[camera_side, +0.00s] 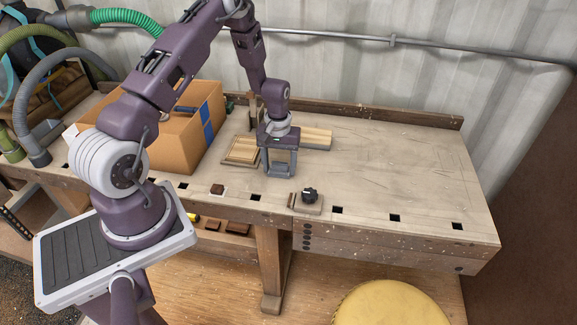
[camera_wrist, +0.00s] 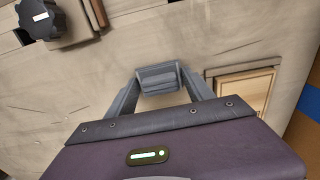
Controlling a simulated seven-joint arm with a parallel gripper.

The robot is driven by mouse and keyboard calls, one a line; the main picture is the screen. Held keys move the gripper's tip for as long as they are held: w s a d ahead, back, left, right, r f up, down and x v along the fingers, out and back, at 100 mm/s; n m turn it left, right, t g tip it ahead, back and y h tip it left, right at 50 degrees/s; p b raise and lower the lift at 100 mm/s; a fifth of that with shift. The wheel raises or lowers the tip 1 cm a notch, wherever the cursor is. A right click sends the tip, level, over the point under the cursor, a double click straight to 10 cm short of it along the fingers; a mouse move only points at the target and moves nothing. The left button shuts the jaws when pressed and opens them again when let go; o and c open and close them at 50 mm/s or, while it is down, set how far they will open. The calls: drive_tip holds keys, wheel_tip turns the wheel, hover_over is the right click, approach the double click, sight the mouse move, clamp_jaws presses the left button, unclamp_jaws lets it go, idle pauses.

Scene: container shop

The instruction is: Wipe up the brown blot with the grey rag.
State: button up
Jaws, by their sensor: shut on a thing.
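My gripper (camera_side: 278,174) is over the middle of the workbench, pointing down, with its fingertips low near the bench top. In the wrist view my gripper (camera_wrist: 158,86) is shut on a folded grey piece that looks like the grey rag (camera_wrist: 158,78). In the side view the rag cannot be told apart from the grey fingers. I cannot make out a brown blot on the bare wood in either view. The part of the bench directly under and behind my gripper is hidden.
The workbench (camera_side: 400,160) is clear to the right. A wooden frame (camera_side: 242,152) and a cardboard box (camera_side: 193,130) stand left of my gripper. A black knob (camera_side: 309,195) is at the front edge, right of it. A small dark brown piece (camera_side: 217,190) lies front left.

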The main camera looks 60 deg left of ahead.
drive_tip(key=shift+s+a, duration=0.3)
drive_tip(key=shift+s, duration=0.05)
drive_tip(key=shift+r, duration=4.1)
